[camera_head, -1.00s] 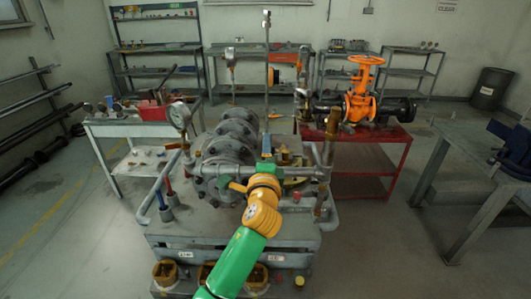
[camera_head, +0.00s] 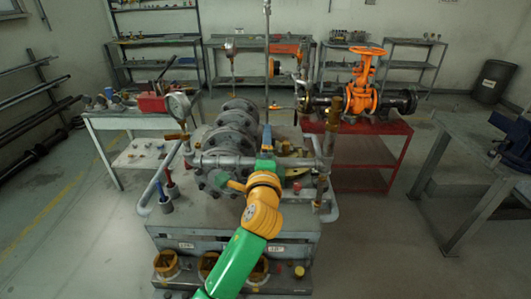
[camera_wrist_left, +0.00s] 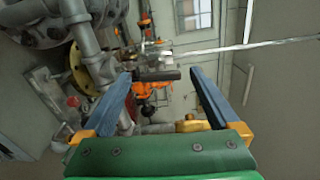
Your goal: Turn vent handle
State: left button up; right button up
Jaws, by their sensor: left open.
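My left gripper (camera_wrist_left: 160,100) is open in the left wrist view, its two blue fingers spread and apart. In the head view the left gripper (camera_head: 266,140) reaches over the middle of the grey pipe assembly (camera_head: 235,160). A short dark bar (camera_wrist_left: 157,75) shows between the fingers in the left wrist view. I cannot tell its distance or whether it belongs to the vent handle. A brass-coloured upright fitting (camera_head: 333,115) tops the right standpipe; I cannot tell whether it is the vent handle. My right gripper is not in view.
A pressure gauge (camera_head: 178,105) stands at the left of the assembly. An orange valve with a handwheel (camera_head: 365,85) sits on a red table (camera_head: 375,155) behind right. A grey bench (camera_head: 480,140) stands at the right. Floor between is clear.

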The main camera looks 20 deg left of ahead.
pick_arm(q)
jog(key=v, duration=0.4)
jog(key=shift+s+d+b, duration=0.1)
jog(key=shift+s+b, duration=0.3)
notch_tip(320, 180, down, 23)
jog(key=d+n+g+h, duration=0.1)
jog(key=d+g+h, duration=0.15)
jog(key=g, duration=0.25)
jog(key=s+a+f+n+g+h, duration=0.1)
jog(key=s+f+g, duration=0.1)
jog(key=s+f, duration=0.45)
jog(key=s+f+n+g+h, duration=0.1)
jog(key=s+f+n+g, duration=0.15)
jog(key=f, duration=0.65)
jog(key=s+a+f+n+g, duration=0.1)
jog(key=s+f, duration=0.4)
jog(key=s, duration=0.6)
jog(key=s+a+f+n+g, duration=0.2)
jog(key=s+f+n, duration=0.3)
jog(key=s, duration=0.6)
jog(key=s+a+f+n+g, duration=0.2)
jog(key=s+f, duration=0.5)
jog(key=s, duration=0.5)
jog(key=shift+a+n+g, duration=0.2)
jog(key=shift+n+g, duration=0.25)
jog(key=shift+g, duration=0.5)
